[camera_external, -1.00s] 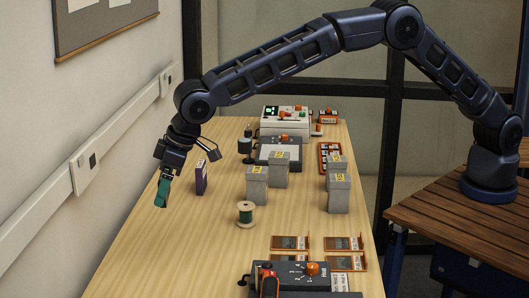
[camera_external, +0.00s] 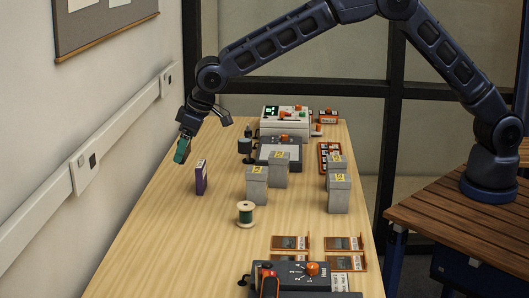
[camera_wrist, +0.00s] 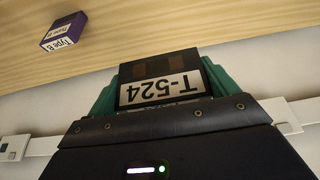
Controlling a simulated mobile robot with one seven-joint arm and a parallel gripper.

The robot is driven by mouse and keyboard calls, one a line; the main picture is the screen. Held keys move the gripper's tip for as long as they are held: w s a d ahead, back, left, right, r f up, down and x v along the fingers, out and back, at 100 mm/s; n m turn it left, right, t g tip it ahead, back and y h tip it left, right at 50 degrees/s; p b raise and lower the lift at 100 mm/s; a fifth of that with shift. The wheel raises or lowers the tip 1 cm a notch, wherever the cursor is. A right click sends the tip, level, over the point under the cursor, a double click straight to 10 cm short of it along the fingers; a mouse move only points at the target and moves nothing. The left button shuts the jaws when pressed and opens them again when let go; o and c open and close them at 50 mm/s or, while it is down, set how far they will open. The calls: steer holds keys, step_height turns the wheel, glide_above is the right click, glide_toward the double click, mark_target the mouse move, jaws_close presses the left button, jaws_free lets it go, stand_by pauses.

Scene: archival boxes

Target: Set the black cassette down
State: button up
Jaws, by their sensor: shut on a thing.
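The black cassette (camera_wrist: 158,72) is in my gripper in the wrist view. Its white label reads T-524, upside down in that view. The green fingers of my gripper (camera_wrist: 160,85) press on its two sides. In the external view my gripper (camera_external: 182,150) is above the left edge of the table, in the air. The cassette cannot be made out there, hidden by the fingers. A purple box (camera_external: 201,177) stands upright on the table, to the right of and below my gripper in the picture. It also shows at the upper left of the wrist view (camera_wrist: 63,31), labelled Type B.
Grey boxes with yellow labels (camera_external: 257,188) stand mid-table. Machines stand at the back (camera_external: 285,122) and front (camera_external: 305,275). Orange-edged cards (camera_external: 290,243) lie near the front. The left front of the table is clear.

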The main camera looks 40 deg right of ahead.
mark_target(185, 221)
step_height(185, 221, down, 19)
steer(key=shift+f, duration=0.15)
stand_by(0.5)
steer(key=shift+f, duration=0.2)
steer(key=o, duration=0.8)
steer(key=shift+r, duration=0.1)
steer(key=v, duration=1.2)
steer(key=shift+r, duration=0.15)
